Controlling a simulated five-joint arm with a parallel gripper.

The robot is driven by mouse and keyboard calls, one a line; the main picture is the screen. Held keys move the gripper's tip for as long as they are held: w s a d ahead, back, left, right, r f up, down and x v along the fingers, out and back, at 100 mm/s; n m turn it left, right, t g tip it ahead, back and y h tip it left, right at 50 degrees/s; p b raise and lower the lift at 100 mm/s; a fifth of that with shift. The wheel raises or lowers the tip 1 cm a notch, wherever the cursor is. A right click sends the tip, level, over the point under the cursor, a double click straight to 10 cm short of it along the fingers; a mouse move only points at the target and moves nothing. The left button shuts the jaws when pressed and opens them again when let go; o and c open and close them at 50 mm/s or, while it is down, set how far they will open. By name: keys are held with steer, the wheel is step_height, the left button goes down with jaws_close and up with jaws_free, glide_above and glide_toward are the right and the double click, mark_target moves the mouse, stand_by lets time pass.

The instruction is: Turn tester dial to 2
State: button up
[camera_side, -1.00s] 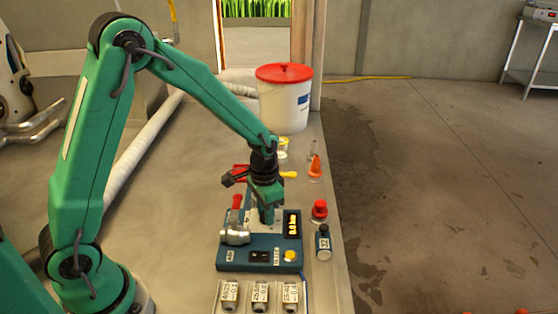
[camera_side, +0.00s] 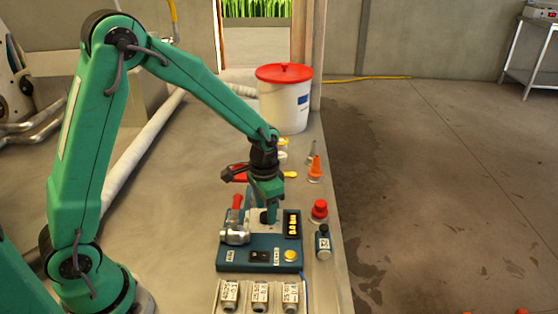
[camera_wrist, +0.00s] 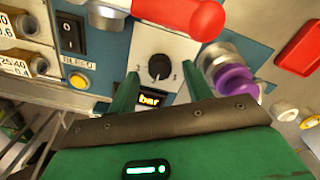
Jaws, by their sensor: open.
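The tester (camera_side: 228,264) is a dark blue box on the bench, in front of my arm in the side view. In the wrist view its dial (camera_wrist: 160,66) is a black knob on a white plate with small marks around it. I cannot read the pointer's setting surely. My gripper (camera_wrist: 157,84) is open, with one green finger on each side below the dial and nothing between them. Contact with the dial cannot be told. In the side view my gripper (camera_side: 268,215) points down at the tester's back part and hides the dial.
A red-handled lever and a metal fitting (camera_side: 235,236) are close to the left of my gripper. A black rocker switch (camera_wrist: 71,33) and a yellow button (camera_wrist: 79,80) are on the tester. Labelled cylinders (camera_side: 260,296) stand in front; a small bottle (camera_side: 323,243) is at right.

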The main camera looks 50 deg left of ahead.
mark_target(264, 215)
step_height(264, 215, up, 6)
steer(key=shift+r, duration=0.25)
stand_by(0.5)
steer(key=s+a+r+n+t, duration=0.1)
steer(key=s+r+t, duration=0.1)
steer(key=s+r, duration=0.4)
steer(key=s+a+r+n+t, duration=0.1)
steer(key=s+r+n+t, duration=0.1)
steer(key=s+r, duration=0.5)
steer(key=s+t, duration=0.1)
steer(key=s, duration=0.4)
steer(key=shift+a+r+t, duration=0.2)
steer(key=shift+a+t, duration=0.05)
steer(key=shift+t, duration=0.05)
